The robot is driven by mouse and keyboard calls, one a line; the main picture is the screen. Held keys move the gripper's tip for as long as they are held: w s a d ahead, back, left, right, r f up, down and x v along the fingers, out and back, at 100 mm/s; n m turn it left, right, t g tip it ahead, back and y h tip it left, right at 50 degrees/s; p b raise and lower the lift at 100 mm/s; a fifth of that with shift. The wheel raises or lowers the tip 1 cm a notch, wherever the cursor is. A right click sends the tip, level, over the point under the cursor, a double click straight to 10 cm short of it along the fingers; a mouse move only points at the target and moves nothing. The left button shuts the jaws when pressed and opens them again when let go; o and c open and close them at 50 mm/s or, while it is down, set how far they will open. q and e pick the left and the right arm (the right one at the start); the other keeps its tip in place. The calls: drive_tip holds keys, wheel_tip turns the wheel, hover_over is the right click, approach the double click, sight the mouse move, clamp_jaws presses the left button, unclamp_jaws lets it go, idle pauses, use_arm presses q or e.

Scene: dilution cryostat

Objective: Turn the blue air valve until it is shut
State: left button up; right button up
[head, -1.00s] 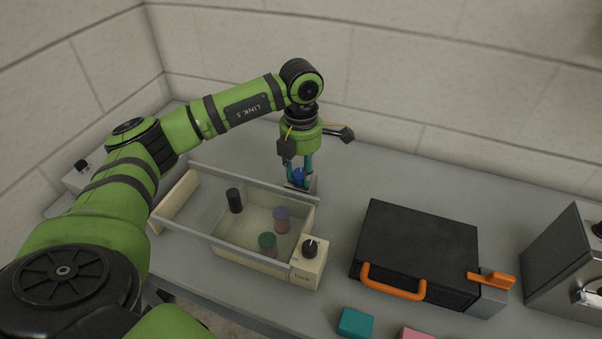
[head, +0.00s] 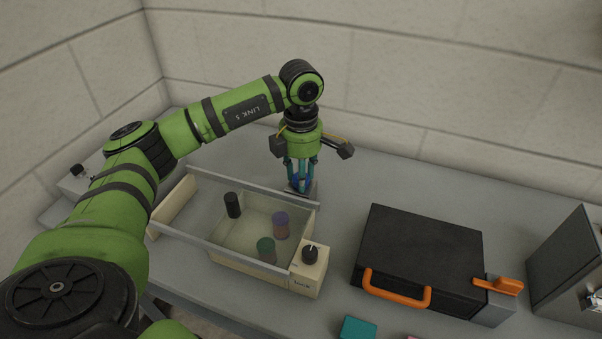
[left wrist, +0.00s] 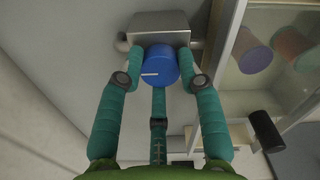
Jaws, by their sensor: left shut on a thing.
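The blue air valve (left wrist: 162,68) is a round blue knob with a white line on its face, and the line points left in the left wrist view. It sits on a grey metal block (left wrist: 158,26) with pipe stubs at its sides. My left gripper (head: 299,180) reaches down to the valve from above, behind the glass-fronted box. In the left wrist view its teal fingers (left wrist: 160,80) are closed around the knob. In the head view the fingers hide most of the valve. My right gripper is not in view.
The clear-walled box (head: 250,259) with several coloured cylinders stands just in front of the valve. A cream block with a black knob (head: 310,256) is at its right corner. A black case (head: 420,250) with orange handles lies farther right. Bare table lies between the valve and the wall.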

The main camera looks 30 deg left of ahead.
use_arm(q)
drive_tip(key=shift+f, duration=0.1)
drive_tip(key=o, duration=1.1)
drive_tip(key=shift+o, duration=0.2)
drive_tip(key=shift+r, duration=0.2)
wheel_tip(320, 180, up, 12)
drive_tip(key=shift+f, duration=0.15)
